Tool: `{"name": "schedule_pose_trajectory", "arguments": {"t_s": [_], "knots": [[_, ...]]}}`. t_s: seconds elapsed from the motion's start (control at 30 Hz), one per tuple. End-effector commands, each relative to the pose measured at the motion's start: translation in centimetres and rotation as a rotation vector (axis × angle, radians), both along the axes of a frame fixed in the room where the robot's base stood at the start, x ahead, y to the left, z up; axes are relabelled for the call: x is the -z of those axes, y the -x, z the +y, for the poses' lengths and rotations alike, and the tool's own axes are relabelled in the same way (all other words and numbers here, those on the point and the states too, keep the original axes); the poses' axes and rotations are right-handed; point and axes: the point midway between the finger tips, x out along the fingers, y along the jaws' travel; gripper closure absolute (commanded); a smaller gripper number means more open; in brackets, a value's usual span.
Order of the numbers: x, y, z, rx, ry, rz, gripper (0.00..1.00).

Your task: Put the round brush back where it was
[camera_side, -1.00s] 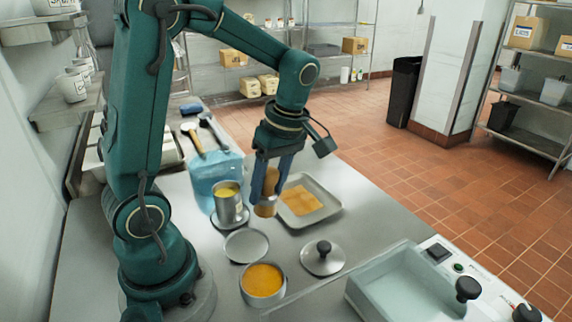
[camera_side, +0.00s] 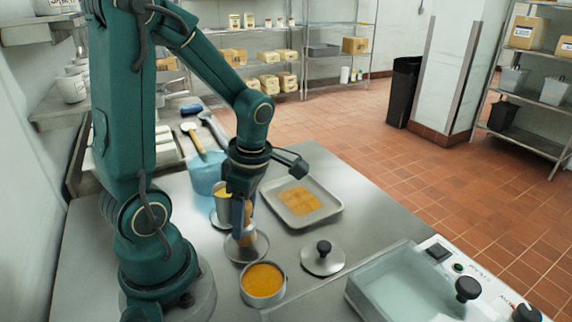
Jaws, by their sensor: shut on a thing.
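My gripper (camera_side: 241,214) points down over the middle of the steel table. It is shut on the round brush (camera_side: 247,237), whose tan body shows below and beside the blue fingers. The brush's lower end is over a round grey plate (camera_side: 262,251). I cannot tell whether the brush touches the plate. The fingers partly hide the brush.
A metal cup of yellow liquid (camera_side: 223,201) stands close behind my gripper on the left. A pot of orange contents (camera_side: 263,282) is in front, a black-knobbed lid (camera_side: 323,262) to the right. A tray (camera_side: 328,207) with orange pieces lies behind; a basin (camera_side: 372,300) is front right.

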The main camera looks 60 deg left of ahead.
Motion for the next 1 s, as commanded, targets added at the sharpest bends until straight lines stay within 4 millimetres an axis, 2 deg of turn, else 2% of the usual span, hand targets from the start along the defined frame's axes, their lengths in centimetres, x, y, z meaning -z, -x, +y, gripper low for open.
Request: {"name": "schedule_pose_trajectory", "arguments": {"t_s": [0.17, 0.57, 0.6, 0.63, 0.67, 1.0], "knots": [[1.6, 0.1, -0.1, 0.001, 0.002, 0.002, 1.0], [2.0, 0.0, 0.0, 0.001, 0.001, 0.001, 1.0], [2.0, 0.0, 0.0, 0.001, 0.0, -0.001, 0.39], [2.0, 0.0, 0.0, 0.001, 0.0, -0.001, 0.28], [2.0, 0.0, 0.0, 0.001, 0.0, -0.001, 0.2], [1.9, 0.0, 0.0, 0.0, 0.0, -0.001, 0.2]]}}
